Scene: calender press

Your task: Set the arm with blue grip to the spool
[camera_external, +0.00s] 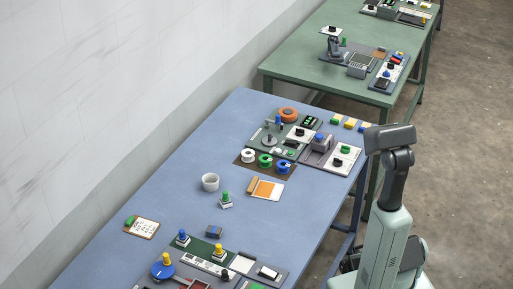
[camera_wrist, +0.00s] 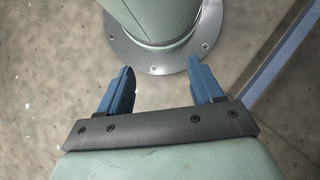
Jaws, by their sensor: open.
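A row of round spools stands on a brown strip on the blue table: a white spool (camera_external: 249,156), a green spool (camera_external: 265,160) and a blue spool (camera_external: 283,165). Behind them, a green panel (camera_external: 258,143) carries small parts, among them a blue upright grip (camera_external: 278,120). Another blue knob (camera_external: 319,136) sits on a grey unit to the right. The parts are too small to tell which one is the arm. My gripper (camera_wrist: 160,74) is open and empty over the floor, right of the table. Its fingers are hidden in the external view.
A green table (camera_external: 300,65) stands behind. The left middle of the blue table is clear.

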